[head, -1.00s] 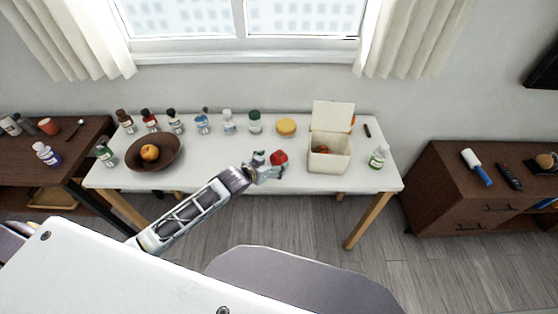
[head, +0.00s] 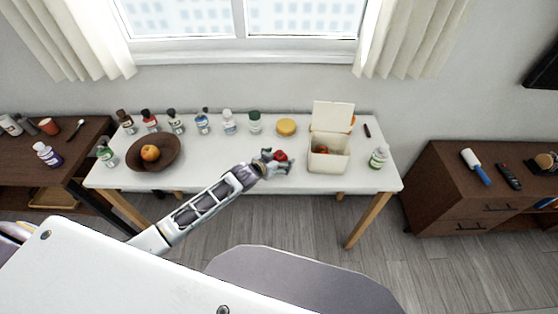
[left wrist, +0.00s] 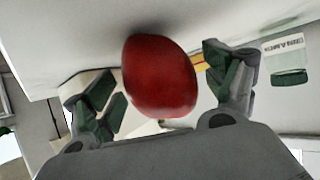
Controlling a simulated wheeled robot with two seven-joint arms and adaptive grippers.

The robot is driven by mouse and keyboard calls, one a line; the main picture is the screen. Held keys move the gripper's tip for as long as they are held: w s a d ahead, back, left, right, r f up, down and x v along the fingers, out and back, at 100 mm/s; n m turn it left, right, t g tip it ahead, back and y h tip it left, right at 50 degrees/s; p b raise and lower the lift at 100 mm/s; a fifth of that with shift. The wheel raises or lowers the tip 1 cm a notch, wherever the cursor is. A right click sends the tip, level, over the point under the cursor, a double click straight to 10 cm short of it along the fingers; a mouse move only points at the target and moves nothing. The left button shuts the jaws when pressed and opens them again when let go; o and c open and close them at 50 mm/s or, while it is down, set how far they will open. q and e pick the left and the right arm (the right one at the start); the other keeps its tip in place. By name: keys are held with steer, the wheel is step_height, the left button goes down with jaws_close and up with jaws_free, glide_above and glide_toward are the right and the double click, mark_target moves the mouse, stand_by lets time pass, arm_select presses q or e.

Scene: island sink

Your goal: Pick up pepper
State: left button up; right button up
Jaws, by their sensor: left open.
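The red pepper (head: 281,155) is on the white table, left of the lidded box, partly covered by my left gripper. In the left wrist view the pepper (left wrist: 160,75) is a large, dark red, rounded shape between the two fingers. My left gripper (head: 278,165) is open around it, with one finger on each side. Gaps show between the fingers and the pepper in the left wrist view (left wrist: 165,90). My right gripper is in neither view.
An open cream box (head: 328,163) stands just right of the pepper, with something reddish inside. A brown bowl (head: 170,163) with fruit is at the left. Several bottles and a yellow round item (head: 286,126) line the back.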

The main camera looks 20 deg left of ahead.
mark_target(279, 154)
arm_select(q)
steer(key=shift+c, duration=0.3)
steer(key=c, duration=1.1)
steer(key=shift+r, duration=0.2)
step_height(279, 154, up, 10)
steer(key=shift+f, duration=0.15)
stand_by(0.5)
